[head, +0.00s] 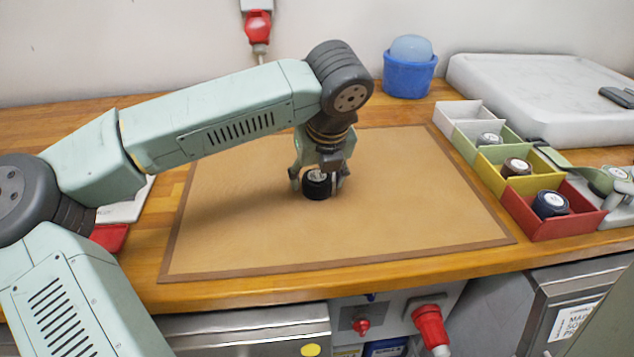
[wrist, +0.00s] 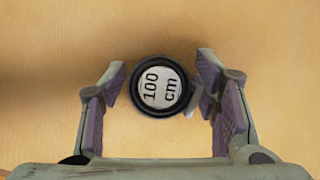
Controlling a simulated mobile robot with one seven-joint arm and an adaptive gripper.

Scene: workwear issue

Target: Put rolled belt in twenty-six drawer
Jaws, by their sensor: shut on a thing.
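The rolled belt (head: 317,188) is a small black roll at the middle of the tan mat. In the wrist view its round top (wrist: 160,87) has a white label reading "100 cm". My gripper (head: 319,180) points down and is shut on the belt, with a finger on either side. A small grey piece, perhaps the buckle, shows at the roll's right edge in the wrist view. The belt is at or just above the mat; I cannot tell which. No drawer marked twenty-six can be read in these views.
The tan mat (head: 400,220) is otherwise clear. At right stand white, green, yellow (head: 520,185) and red (head: 560,225) open bins; most hold rolls. A blue tub (head: 408,75) and white slab (head: 545,85) stand behind. Metal fronts (head: 250,330) and red plugs (head: 432,325) are below the bench edge.

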